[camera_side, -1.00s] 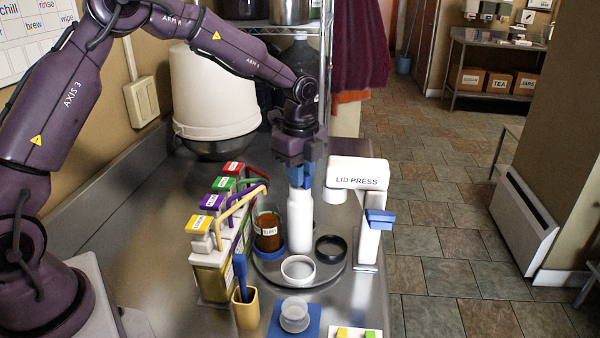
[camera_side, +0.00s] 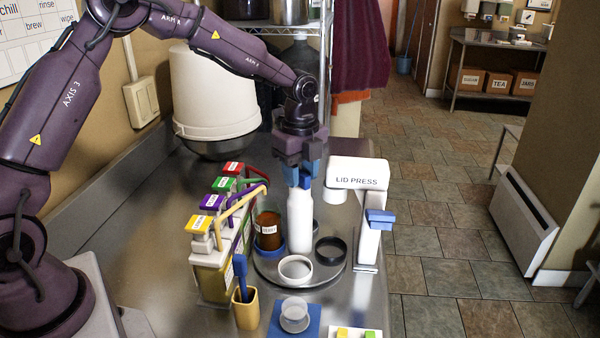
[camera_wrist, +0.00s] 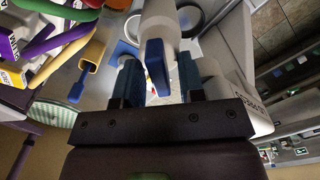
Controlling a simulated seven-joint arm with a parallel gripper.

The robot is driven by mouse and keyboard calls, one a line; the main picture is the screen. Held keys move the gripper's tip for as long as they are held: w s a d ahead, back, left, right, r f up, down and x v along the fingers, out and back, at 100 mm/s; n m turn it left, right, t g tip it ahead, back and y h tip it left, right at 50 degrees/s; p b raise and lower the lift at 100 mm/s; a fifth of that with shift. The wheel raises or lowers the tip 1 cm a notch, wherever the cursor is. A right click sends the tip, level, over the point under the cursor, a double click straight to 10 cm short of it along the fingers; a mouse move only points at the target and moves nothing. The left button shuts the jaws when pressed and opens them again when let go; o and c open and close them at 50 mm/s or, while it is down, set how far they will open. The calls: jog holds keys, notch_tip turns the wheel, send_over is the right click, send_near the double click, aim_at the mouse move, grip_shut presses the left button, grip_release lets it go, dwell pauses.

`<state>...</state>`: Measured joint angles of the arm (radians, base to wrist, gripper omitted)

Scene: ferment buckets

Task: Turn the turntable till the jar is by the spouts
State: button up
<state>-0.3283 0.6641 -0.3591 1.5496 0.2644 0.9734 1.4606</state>
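The round grey turntable (camera_side: 318,279) carries a jar (camera_side: 268,229) of brown contents in a blue holder at its left, on the side facing the coloured taps' spouts (camera_side: 240,200). A white ring (camera_side: 295,269) is at its front and a black ring (camera_side: 330,250) at its right. A white post (camera_side: 299,222) stands upright in the middle. Its blue fin-shaped handle (camera_wrist: 154,68) shows in the wrist view. My gripper (camera_side: 303,178) is over the post. In the wrist view my gripper (camera_wrist: 158,85) has its fingers on either side of the fin, with gaps.
The lid press (camera_side: 358,182) stands close at the right. A yellow cup (camera_side: 246,312) with a blue brush and a blue mat (camera_side: 308,328) with clear lids are in front. A large white bucket (camera_side: 215,95) is behind at the left.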

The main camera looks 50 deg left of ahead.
notch_tip(320, 180, up, 13)
dwell(0.8)
jog(key=s+d+r+n+t, duration=0.1)
jog(key=s+n+t, duration=0.1)
jog(key=s+n, duration=0.7)
jog(key=s+d+r+n+t, duration=0.1)
jog(key=s+d+n+t, duration=0.1)
jog(key=s+n, duration=0.7)
jog(key=s+t, duration=0.1)
jog(key=s, duration=0.7)
jog(key=shift+s+d+r+t, duration=0.2)
jog(key=shift+d+r+t, duration=0.1)
jog(key=shift+r, duration=0.1)
